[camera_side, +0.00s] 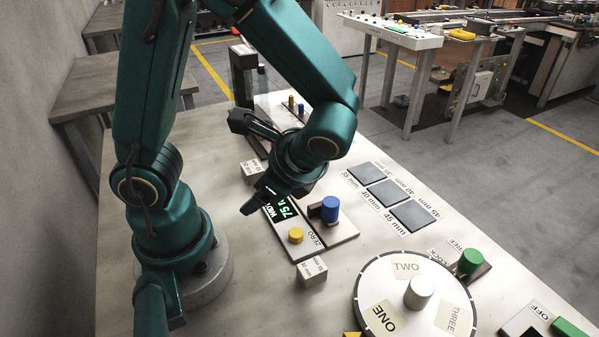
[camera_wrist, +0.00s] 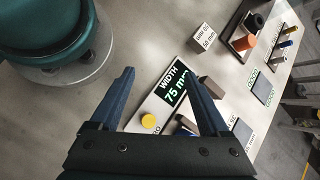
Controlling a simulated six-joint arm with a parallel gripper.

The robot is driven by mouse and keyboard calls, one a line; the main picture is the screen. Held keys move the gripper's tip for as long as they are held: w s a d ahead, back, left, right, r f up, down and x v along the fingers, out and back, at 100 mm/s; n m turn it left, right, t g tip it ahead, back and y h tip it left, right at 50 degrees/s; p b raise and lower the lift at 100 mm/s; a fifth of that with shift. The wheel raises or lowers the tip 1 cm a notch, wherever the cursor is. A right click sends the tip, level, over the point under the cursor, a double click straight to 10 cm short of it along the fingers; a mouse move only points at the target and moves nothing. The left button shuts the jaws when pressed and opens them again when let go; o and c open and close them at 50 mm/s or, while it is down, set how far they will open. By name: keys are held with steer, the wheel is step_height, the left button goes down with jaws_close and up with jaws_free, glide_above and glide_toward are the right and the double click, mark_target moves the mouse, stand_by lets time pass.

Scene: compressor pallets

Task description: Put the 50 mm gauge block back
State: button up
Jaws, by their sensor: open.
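A pale block (camera_wrist: 203,38) with a printed label that seems to read 50 mm lies past the gauge's display end in the wrist view. It appears as a small block (camera_side: 252,170) behind my gripper in the side view. A second pale labelled block (camera_side: 313,270) lies near the gauge's yellow button; its lettering is too small to be sure of. My gripper (camera_wrist: 160,75) is open and empty, apart from both blocks. In the side view its finger (camera_side: 251,205) hangs by the gauge display (camera_side: 281,208), which reads 75.
Dark square pads (camera_side: 388,193) labelled 35, 40 and 45 mm lie right of the gauge's blue knob (camera_side: 330,208). A round dial (camera_side: 375,300) stands at the front, with a green knob (camera_side: 469,261) nearby. A dark upright stand (camera_side: 243,75) is at the back. The table's left side is clear.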

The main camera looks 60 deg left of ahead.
steer(key=w+d+r+n+t+h, duration=0.1)
steer(key=d+r+n+t+h, duration=0.4)
steer(key=n, duration=0.5)
steer(key=shift+d+r+n+t+h, duration=0.3)
steer(key=shift+d+r+t+h, duration=0.1)
steer(key=shift+r+t+h, duration=1)
steer(key=shift+r, duration=0.1)
